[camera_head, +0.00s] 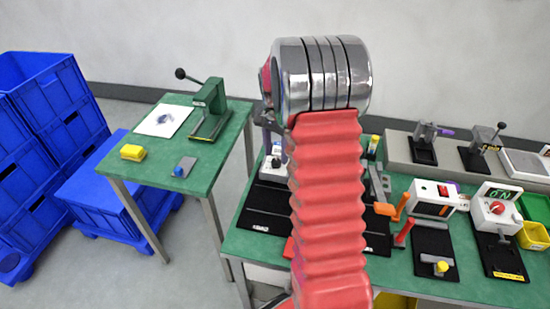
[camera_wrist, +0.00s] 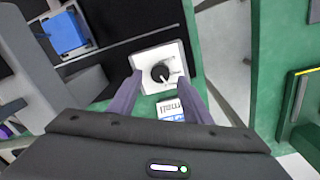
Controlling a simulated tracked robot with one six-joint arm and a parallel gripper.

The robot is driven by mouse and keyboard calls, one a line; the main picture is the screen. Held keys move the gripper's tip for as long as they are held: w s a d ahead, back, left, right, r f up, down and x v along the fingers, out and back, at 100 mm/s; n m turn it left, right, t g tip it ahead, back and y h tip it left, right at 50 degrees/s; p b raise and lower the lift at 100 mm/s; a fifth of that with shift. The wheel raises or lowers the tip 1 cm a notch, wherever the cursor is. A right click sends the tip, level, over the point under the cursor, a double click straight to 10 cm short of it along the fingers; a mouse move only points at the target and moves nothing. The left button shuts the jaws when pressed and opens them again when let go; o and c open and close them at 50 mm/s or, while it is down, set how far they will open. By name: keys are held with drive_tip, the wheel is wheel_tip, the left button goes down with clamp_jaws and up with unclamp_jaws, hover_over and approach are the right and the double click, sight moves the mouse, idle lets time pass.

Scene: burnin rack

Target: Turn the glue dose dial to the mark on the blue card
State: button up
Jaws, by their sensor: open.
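The glue dose dial (camera_wrist: 161,72) is a black round knob on a white plate (camera_wrist: 146,59) in the wrist view. A white line on the knob points to the lower right in the picture. My gripper (camera_wrist: 161,78) is open, with its purple-grey fingers on either side of the dial. I cannot tell whether they touch it. A small white and blue card (camera_wrist: 171,108) lies below the dial, between the fingers; its marking is too small to read. In the head view the white dial unit (camera_head: 273,171) shows left of my arm, which hides my gripper's fingertips.
A blue block (camera_wrist: 66,34) sits on black at the upper left of the wrist view. The green bench (camera_head: 400,273) carries several devices to the right, including one with a red knob (camera_head: 497,207). A smaller green table (camera_head: 150,180) stands left, beside blue crates (camera_head: 110,197).

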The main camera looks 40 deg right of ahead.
sight(276, 163)
drive_tip(key=shift+f, duration=1.3)
drive_tip(key=shift+c, duration=0.3)
